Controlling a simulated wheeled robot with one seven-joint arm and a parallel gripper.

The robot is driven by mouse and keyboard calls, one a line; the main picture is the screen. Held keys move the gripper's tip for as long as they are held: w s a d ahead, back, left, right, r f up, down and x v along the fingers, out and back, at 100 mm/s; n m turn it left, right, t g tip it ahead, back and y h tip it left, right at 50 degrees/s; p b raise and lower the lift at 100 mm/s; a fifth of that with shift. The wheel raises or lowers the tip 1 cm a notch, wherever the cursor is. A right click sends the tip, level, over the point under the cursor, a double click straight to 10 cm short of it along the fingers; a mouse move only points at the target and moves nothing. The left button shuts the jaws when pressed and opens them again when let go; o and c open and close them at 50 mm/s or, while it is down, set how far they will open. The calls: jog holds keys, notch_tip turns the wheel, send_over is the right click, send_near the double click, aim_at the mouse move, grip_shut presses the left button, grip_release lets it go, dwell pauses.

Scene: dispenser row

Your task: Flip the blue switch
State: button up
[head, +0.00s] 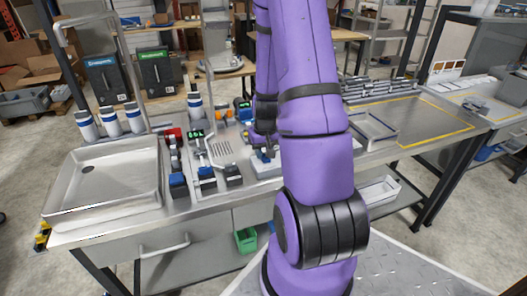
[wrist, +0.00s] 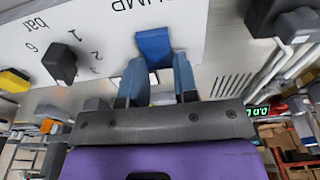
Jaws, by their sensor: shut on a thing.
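The blue switch (wrist: 153,47) stands on a white panel (wrist: 100,30) with upside-down lettering, partly cut off, that seems to read PUMP. My gripper (wrist: 155,70) reaches up to it in the wrist view, with one blue-grey finger on each side of its lower end. The fingers are shut on the switch. In the head view the blue switch (head: 264,157) shows as a small patch on a pale box beside my purple arm. My gripper (head: 268,148) is dark and mostly hidden there, just above the switch.
A black knob (wrist: 60,63) with a bar scale sits on the same panel, and a yellow part (wrist: 14,80) lies farther left. Blue-topped black devices (head: 179,186) stand left of my arm, beside a metal basin (head: 85,195). A yellow-lined bench area (head: 425,120) is clear at right.

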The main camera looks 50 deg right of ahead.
aim_at(267, 161)
jog(key=shift+s+a+t+h, duration=0.1)
jog(key=shift+s+t+h, duration=0.1)
jog(key=shift+t+h, duration=0.3)
jog(key=shift+r, duration=0.1)
jog(key=o, duration=0.9)
jog(key=v, duration=1.1)
jog(key=shift+s, duration=0.1)
